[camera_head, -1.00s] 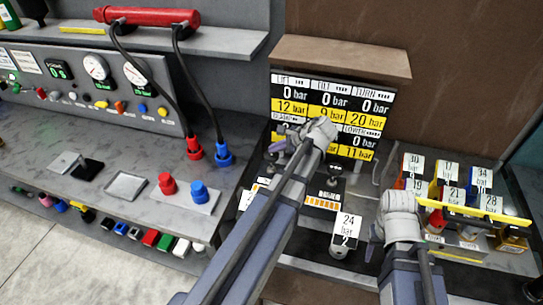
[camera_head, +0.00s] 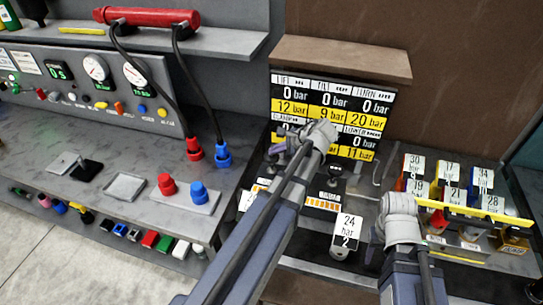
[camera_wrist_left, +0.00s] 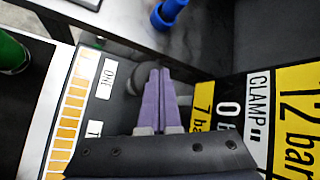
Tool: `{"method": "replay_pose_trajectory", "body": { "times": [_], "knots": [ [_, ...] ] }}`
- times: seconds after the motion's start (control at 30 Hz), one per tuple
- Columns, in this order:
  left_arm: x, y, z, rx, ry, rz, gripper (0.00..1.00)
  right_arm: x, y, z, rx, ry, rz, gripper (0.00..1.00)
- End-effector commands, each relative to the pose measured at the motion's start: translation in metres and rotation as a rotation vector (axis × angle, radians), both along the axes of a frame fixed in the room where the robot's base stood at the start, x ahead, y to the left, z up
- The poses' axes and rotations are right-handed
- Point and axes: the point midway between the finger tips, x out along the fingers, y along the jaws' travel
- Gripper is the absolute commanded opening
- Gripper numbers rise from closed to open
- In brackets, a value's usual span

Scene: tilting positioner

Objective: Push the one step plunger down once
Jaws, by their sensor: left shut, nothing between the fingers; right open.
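My left gripper (camera_head: 276,152) is in front of the pressure display; its shut purple fingers (camera_wrist_left: 158,98) hold nothing in the left wrist view. A label reading ONE (camera_wrist_left: 106,78) is on the dark panel left of the fingers, beside an orange segmented strip (camera_wrist_left: 70,110). I cannot clearly make out the one step plunger; a dark rounded shape lies behind the fingertips, and contact cannot be told. My right gripper (camera_head: 376,236) is open, small and partly hidden beside its wrist.
The pressure display (camera_head: 330,112) stands behind my left gripper. A tag reading 24 bar (camera_head: 347,228) is on a part between my arms. Labelled coloured parts stand behind a yellow bar (camera_head: 475,212) at right. Red (camera_head: 167,184) and blue (camera_head: 199,192) fittings sit at left.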

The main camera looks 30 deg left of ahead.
Motion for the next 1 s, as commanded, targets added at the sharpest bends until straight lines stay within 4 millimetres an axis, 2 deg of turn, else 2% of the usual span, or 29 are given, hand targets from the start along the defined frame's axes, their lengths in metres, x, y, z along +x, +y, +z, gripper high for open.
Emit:
{"method": "replay_pose_trajectory", "body": {
  "times": [1.0],
  "knots": [
    [0.0, 0.0, -0.013, -0.001, 0.0, 0.0, 0.0, 0.0, 0.0, -0.012, 0.0, 0.0, 0.0, 0.5]
  ]
}}
